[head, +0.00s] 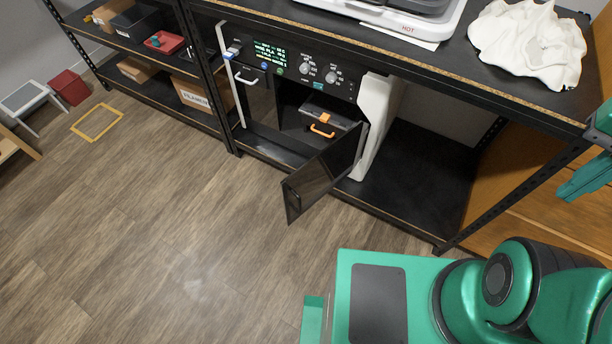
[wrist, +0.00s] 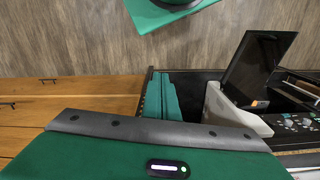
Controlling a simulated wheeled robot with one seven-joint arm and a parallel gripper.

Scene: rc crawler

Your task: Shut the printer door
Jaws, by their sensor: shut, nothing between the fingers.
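The printer (head: 320,68) sits on the lower part of a black rack, with a lit display, knobs and a white right side. Its dark door (head: 325,175) stands open, swung out over the floor from the right side of the opening. The door also shows as a dark panel in the wrist view (wrist: 252,70), beside the printer's white side (wrist: 232,108). My gripper (head: 570,188) is at the right edge of the head view, apart from the door. Its teal fingers (wrist: 163,97) are together and empty in the wrist view, left of the printer.
The rack's top (head: 470,62) overhangs the printer and carries a white machine and a crumpled white cloth (head: 530,45). A rack post (head: 520,195) stands at the right, near wooden panels. Inside the printer is an orange handle (head: 322,131). The floor before the door is clear.

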